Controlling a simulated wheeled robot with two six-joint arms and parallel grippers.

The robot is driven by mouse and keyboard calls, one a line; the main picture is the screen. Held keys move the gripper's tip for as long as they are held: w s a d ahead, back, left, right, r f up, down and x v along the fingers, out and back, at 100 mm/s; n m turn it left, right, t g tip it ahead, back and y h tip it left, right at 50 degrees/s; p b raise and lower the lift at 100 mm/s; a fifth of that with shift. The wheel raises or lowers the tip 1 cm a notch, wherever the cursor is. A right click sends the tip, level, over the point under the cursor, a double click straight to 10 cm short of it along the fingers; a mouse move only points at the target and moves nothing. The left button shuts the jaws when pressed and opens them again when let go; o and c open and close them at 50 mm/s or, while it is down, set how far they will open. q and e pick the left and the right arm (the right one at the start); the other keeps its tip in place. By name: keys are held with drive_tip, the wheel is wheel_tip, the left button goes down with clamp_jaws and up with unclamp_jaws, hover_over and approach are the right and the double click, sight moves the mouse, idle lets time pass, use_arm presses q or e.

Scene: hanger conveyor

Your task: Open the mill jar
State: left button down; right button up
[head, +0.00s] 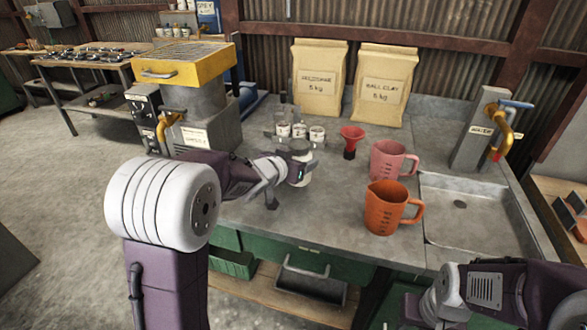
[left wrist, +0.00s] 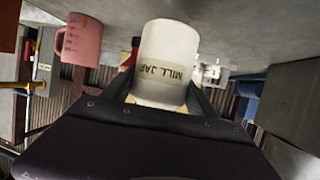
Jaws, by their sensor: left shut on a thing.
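The white mill jar (head: 300,148) stands on the grey bench in the head view, partly hidden by my left gripper (head: 292,170). In the left wrist view the mill jar (left wrist: 166,55) appears upside down, its "MILL JAR" label readable in reverse orientation. My left gripper's dark fingers lie on both sides of it and are shut on it. I cannot tell from these frames whether a lid sits on the jar. My right arm shows at the lower right of the head view, but its gripper is out of view.
Several small labelled jars (head: 299,131) stand behind the mill jar. A sink (head: 470,205) with a tap is further right. A yellow-topped machine (head: 190,72) stands at left.

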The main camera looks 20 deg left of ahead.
use_arm(q)
drive_tip(key=shift+w+a+f, duration=0.15)
drive_tip(key=shift+a+f, duration=0.1)
drive_tip(key=shift+a, duration=0.2)
drive_tip(key=shift+w+a+f, duration=0.1)
drive_tip(key=shift+a+f, duration=0.1)
drive_tip(key=shift+a, duration=0.2)
drive_tip(key=shift+f+b, duration=1.3)
drive_tip(key=shift+f, duration=0.85)
drive_tip(key=shift+c, duration=1.2)
unclamp_jaws()
